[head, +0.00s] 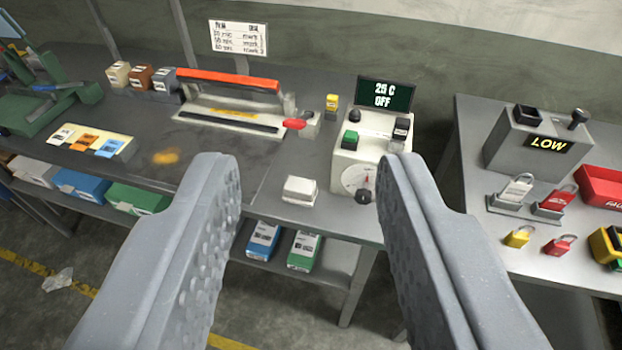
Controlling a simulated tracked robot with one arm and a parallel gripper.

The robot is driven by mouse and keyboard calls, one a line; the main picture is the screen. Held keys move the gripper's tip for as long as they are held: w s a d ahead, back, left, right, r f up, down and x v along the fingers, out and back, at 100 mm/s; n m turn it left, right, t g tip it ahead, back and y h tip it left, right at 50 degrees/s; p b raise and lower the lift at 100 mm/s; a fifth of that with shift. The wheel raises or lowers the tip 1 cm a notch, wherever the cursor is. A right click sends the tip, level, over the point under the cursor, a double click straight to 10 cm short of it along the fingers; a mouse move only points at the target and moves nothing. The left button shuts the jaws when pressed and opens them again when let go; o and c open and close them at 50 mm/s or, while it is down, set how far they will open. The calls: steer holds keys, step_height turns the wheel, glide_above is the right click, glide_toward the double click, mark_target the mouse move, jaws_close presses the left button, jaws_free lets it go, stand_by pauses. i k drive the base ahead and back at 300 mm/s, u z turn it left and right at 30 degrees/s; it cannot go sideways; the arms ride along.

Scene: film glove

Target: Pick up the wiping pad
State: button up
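A small white block (300,190), which looks like the wiping pad, lies near the front edge of the grey bench (262,205), left of the control box. My gripper (305,165) is open and empty, its two grey fingers spread wide in the foreground. In the picture the pad shows between the fingers, farther away on the bench and not touched.
A control box (352,165) with a "25 C OFF" display (385,94) stands right of the pad. A sealer with an orange bar (228,81) lies behind. A second table (480,225) holds padlocks and a red tray (603,187). Boxes (263,241) sit on the shelf below.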

mark_target(297, 190)
steer(key=i, duration=0.85)
steer(key=u, duration=0.05)
